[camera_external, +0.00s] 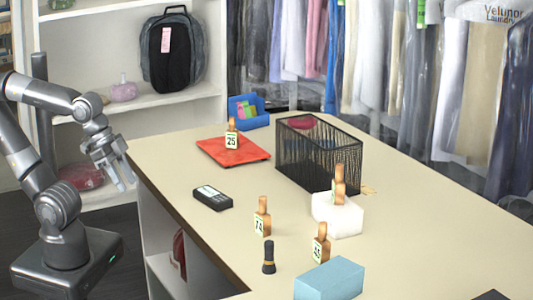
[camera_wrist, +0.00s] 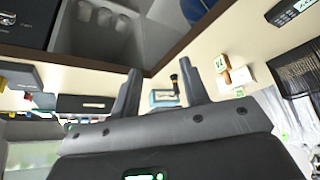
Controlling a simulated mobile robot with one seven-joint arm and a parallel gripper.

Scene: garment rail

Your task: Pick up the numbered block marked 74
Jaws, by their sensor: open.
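The numbered block marked 74 (camera_external: 262,217) is a wooden tag-like block with a pale number label. It stands upright on the cream counter, left of the white block. In the wrist view a labelled wooden block (camera_wrist: 222,66), which looks like the same one, shows right of the fingers. My gripper (camera_external: 120,176) is open and empty, off the counter's left edge and well apart from the block. Its two fingers (camera_wrist: 160,88) also show in the wrist view with nothing held between them.
A small black cylinder (camera_external: 268,258), a black device (camera_external: 212,198) and a black mesh basket (camera_external: 335,170) are nearby. Garments hang behind.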

